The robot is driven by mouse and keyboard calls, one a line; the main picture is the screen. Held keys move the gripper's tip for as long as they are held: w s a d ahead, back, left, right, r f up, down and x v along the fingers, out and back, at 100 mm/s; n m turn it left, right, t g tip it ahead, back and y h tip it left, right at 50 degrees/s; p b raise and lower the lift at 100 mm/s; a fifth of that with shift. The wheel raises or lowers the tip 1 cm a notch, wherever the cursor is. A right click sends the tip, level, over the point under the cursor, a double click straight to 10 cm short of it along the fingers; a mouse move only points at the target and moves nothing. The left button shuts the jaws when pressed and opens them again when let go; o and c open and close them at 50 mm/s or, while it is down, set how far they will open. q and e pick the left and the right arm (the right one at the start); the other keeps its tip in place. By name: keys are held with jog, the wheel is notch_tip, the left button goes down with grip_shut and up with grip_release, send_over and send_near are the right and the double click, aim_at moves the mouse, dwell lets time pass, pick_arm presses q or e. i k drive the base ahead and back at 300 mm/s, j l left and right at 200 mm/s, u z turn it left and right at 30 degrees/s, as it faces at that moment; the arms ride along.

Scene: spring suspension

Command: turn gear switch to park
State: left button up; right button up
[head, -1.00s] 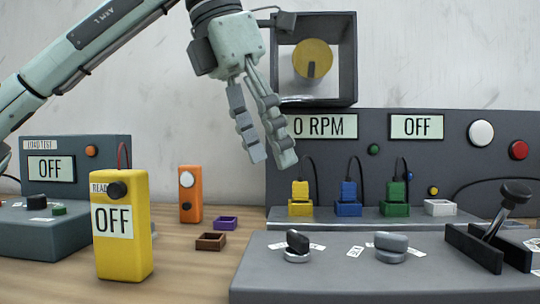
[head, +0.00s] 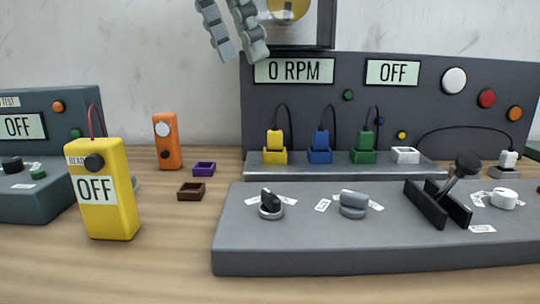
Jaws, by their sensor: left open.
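The front grey control panel (head: 330,255) carries several controls. A black-topped rotary switch (head: 270,204) and a grey rotary knob (head: 353,204) sit on its left half, each with small white labels beside it. To their right is a black-knobbed lever (head: 460,172) in a slotted black housing, leaning right. A white round knob (head: 503,199) is at the far right. The labels are too small to read, so I cannot tell which control is the gear switch. My left gripper (head: 240,50) is open and empty at the top, well above the panel. My right gripper is not in view.
A yellow handheld meter (head: 108,212) reading OFF stands at left, before an orange device (head: 166,141). Purple (head: 204,169) and brown (head: 192,192) trays lie on the table. Behind the panel are coloured plugs with cables and a back panel (head: 400,105) reading 0 RPM and OFF.

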aim_at(353, 204)
jog(key=k, duration=1.5)
